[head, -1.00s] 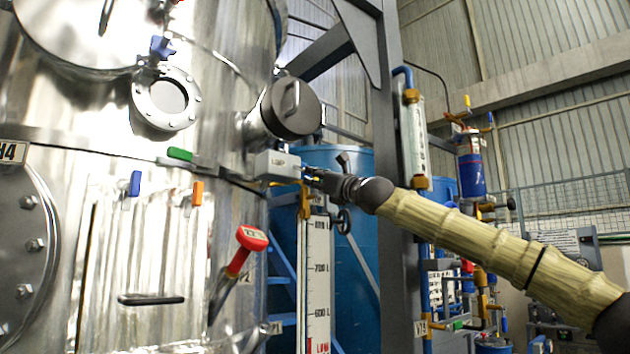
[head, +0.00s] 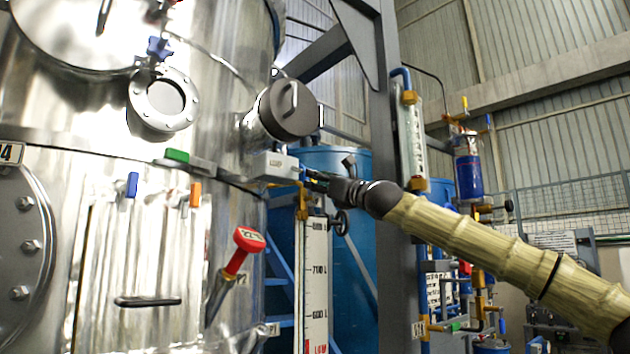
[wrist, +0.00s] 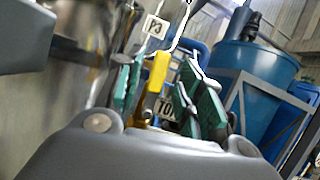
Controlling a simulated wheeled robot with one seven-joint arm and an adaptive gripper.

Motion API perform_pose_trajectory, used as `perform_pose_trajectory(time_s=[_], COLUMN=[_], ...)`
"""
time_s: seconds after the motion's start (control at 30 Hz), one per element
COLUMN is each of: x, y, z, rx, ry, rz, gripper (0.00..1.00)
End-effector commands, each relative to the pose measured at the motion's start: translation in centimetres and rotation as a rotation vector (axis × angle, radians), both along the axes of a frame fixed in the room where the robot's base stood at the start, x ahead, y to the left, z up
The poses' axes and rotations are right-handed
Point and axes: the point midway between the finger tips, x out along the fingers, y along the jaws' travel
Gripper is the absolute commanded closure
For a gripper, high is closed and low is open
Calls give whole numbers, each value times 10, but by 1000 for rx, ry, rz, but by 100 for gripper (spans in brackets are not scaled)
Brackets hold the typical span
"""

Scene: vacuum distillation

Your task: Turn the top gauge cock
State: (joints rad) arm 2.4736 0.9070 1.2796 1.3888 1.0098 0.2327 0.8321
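The left finger is close to the handle; a wider gap shows on the right. I cannot tell whether either finger touches it. In the head view, my gripper (head: 315,180) is at the top of the level gauge (head: 316,270), by the brass fitting (head: 303,204). The handle is hard to make out there.
The large steel vessel (head: 150,230) fills the left, with a grey box (head: 275,165) beside my gripper. A red-handled valve (head: 248,240) sticks out lower down. A grey steel column (head: 393,230) stands right of the gauge, behind my arm. A blue tank (head: 345,240) stands behind.

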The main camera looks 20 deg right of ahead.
Motion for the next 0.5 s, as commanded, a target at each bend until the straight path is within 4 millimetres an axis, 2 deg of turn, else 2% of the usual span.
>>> perform_pose_trajectory(time_s=[0.5], x=[-67], y=[-23], z=[-28], rx=[1], ry=[-2], rz=[-2], gripper=[62])
